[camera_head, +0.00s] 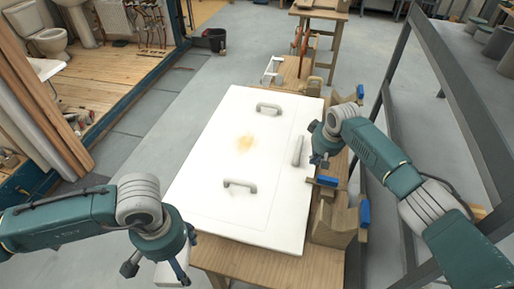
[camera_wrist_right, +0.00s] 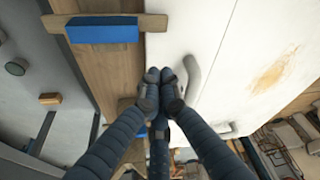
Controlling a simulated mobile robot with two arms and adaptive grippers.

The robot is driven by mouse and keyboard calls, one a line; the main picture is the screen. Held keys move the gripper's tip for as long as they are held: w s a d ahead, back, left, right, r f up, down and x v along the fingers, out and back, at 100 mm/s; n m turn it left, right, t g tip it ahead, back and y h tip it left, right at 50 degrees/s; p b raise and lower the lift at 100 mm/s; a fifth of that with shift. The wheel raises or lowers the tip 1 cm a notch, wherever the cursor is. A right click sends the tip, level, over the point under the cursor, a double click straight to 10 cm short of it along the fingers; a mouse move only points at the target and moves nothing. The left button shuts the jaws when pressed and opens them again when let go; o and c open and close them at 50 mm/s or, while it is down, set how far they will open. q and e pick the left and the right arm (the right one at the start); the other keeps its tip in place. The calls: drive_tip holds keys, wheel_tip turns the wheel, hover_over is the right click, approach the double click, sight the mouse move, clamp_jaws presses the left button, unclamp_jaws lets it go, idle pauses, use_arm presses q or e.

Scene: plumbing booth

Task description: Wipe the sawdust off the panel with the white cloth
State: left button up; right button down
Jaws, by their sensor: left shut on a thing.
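The white panel (camera_head: 210,150) lies flat on a wooden bench, with a tan sawdust patch (camera_head: 246,143) near its middle. The patch also shows in the right wrist view (camera_wrist_right: 274,70). My left gripper (camera_head: 158,272) is at the panel's near left corner, pointing down and shut on a white thing (camera_head: 170,275), which I take to be the white cloth; it is mostly hidden by the fingers. My right gripper (camera_head: 320,160) is over the panel's right edge. In the right wrist view its fingertips (camera_wrist_right: 160,88) are together with nothing seen between them.
Two grey handles (camera_head: 268,107) (camera_head: 240,184) stand up from the panel, and a grey bar-like piece (camera_head: 298,150) is near its right edge. Blue-ended clamps (camera_head: 327,181) line the right side of the bench (camera_head: 270,268). A metal shelf rack (camera_head: 455,85) stands at the right.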

use_arm(q)
drive_tip(key=shift+f+b, duration=1.2)
drive_tip(key=shift+f, duration=0.05)
use_arm(e)
drive_tip(key=shift+f, duration=1.95)
use_arm(q)
wheel_tip(320, 180, up, 6)
drive_tip(key=p, duration=0.6)
use_arm(e)
wheel_tip(320, 180, up, 6)
wheel_tip(320, 180, up, 10)
hover_over(310, 170)
drive_tip(key=s, duration=0.2)
drive_tip(key=shift+w+d, duration=0.15)
drive_tip(key=shift+w, duration=0.1)
drive_tip(key=shift+s, duration=0.1)
